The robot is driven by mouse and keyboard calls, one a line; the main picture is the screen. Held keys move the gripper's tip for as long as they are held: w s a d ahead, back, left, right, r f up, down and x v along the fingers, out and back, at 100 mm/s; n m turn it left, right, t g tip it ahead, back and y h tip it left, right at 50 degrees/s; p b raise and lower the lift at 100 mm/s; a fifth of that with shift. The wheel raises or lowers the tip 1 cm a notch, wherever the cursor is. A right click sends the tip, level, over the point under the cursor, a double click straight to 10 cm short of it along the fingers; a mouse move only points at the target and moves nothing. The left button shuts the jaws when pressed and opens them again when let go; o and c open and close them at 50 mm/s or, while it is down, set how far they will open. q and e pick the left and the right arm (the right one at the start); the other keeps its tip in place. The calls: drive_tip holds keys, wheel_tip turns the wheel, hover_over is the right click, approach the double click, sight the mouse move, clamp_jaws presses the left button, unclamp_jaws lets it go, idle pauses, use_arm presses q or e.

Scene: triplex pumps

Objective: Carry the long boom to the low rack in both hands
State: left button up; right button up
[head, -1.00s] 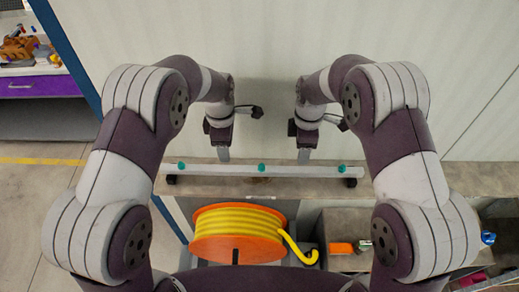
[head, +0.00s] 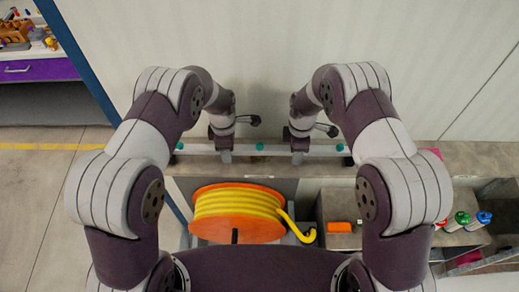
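The long boom (head: 262,148) is a pale grey bar with teal knobs and dark ends. It lies left to right along the top of the grey-brown bench against the wall. My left gripper (head: 225,156) is at the boom, left of the middle teal knob. My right gripper (head: 298,157) is at the boom, right of that knob. Both point down, and their fingers overlap the bar in the picture. The finger gaps are hidden, so I cannot tell whether either grips it. I cannot pick out the low rack with certainty.
An orange reel (head: 245,239) wound with yellow hose (head: 237,203) sits below the bench top, in front. Several coloured fittings (head: 462,218) stand at far right. A purple-fronted bench (head: 40,70) is at far left, with open floor before it.

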use_arm(q)
drive_tip(key=shift+f, duration=0.5)
use_arm(e)
drive_tip(key=shift+f, duration=0.4)
use_arm(q)
drive_tip(key=shift+s+f, duration=0.1)
drive_tip(key=shift+f, duration=0.1)
use_arm(e)
drive_tip(key=shift+f, duration=0.25)
drive_tip(key=shift+s, duration=0.1)
use_arm(q)
clamp_jaws()
use_arm(e)
clamp_jaws()
use_arm(q)
drive_tip(key=shift+r, duration=0.2)
use_arm(e)
drive_tip(key=shift+r, duration=0.2)
